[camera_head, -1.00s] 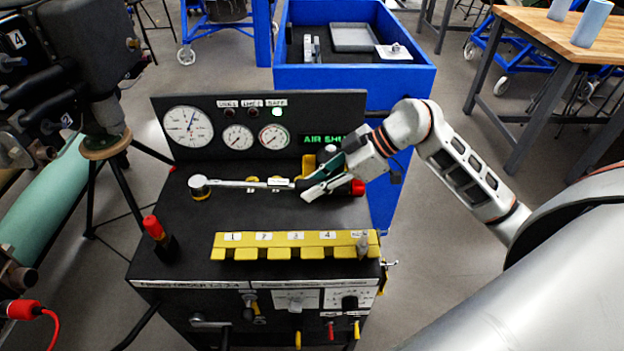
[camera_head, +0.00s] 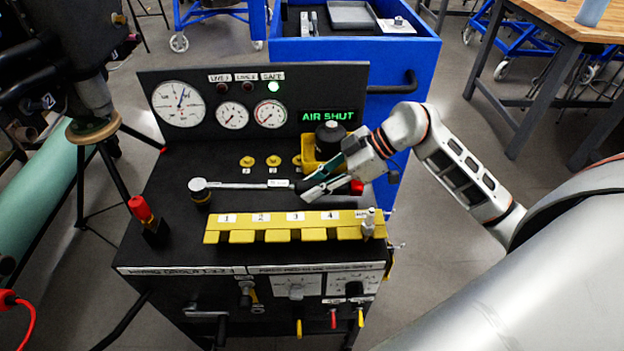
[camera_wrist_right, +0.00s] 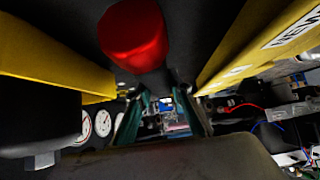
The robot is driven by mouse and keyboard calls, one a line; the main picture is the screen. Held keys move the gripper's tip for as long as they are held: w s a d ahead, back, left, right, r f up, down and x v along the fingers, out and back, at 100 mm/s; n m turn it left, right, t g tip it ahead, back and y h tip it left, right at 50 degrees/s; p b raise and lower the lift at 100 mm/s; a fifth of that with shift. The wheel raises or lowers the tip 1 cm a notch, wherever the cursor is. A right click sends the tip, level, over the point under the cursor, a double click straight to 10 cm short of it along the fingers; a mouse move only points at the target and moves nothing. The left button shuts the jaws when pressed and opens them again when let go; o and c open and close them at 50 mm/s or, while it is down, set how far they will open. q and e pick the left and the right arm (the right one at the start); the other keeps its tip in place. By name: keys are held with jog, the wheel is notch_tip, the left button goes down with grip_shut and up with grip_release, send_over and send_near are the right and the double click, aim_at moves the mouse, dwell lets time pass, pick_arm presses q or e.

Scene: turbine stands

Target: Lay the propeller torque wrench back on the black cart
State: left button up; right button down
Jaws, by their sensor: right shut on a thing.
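The torque wrench (camera_head: 240,185) has a silver shaft, a round dark head with a pale top at the left, and a dark handle with a red end (camera_head: 356,187). My right gripper (camera_head: 310,188) is shut on its handle. The wrench lies about level across the top of the black cart (camera_head: 165,232), between the yellow knobs and the yellow numbered rack. I cannot tell whether it touches the surface. In the right wrist view the red end (camera_wrist_right: 135,35) shows close up, above my finger pads.
The yellow rack (camera_head: 290,219) runs along the cart's front. Yellow knobs (camera_head: 246,161) and a yellow holder with a black cap (camera_head: 329,132) stand behind the wrench. A red-topped post (camera_head: 141,209) stands front left. The gauge panel (camera_head: 300,85) closes the back; a blue drawer unit (camera_head: 415,50) stands behind.

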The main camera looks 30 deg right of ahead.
jog(key=shift+f, duration=0.45)
jog(key=shift+f, duration=0.1)
jog(key=shift+s+f, duration=0.1)
jog(key=shift+f, duration=0.5)
jog(key=shift+s+f, duration=0.15)
jog(key=shift+f, duration=0.15)
dwell(0.3)
jog(key=c, duration=1.8)
grip_release()
jog(key=shift+c, duration=0.2)
jog(key=shift+o, duration=0.6)
jog(key=shift+a+f, duration=0.1)
